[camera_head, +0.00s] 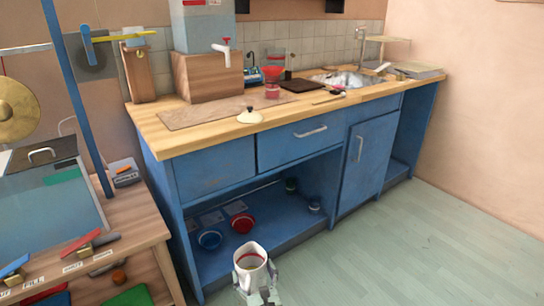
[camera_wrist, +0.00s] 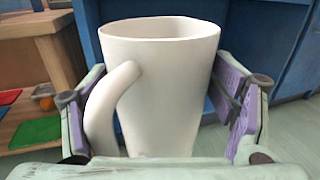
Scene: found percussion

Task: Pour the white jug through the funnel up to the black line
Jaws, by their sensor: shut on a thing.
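The white jug (camera_head: 250,258) is upright in my gripper (camera_head: 256,284), low in front of the blue counter in the head view. In the wrist view the jug (camera_wrist: 165,85) stands between the two purple-padded fingers of my gripper (camera_wrist: 165,100), its handle toward the left. A red band shows inside its mouth in the head view; its contents are hard to tell. The red funnel (camera_head: 273,73) sits over a clear vessel (camera_head: 272,91) with reddish colour on the counter, well away from my gripper. The black line is too small to make out.
The wooden counter (camera_head: 185,134) holds a white lid-like piece (camera_head: 250,116), a wooden block (camera_head: 207,75) under a tank with a tap, a dark board (camera_head: 301,86) and a sink (camera_head: 345,80). A bench (camera_head: 128,222) stands left. Floor (camera_head: 410,240) at right is clear.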

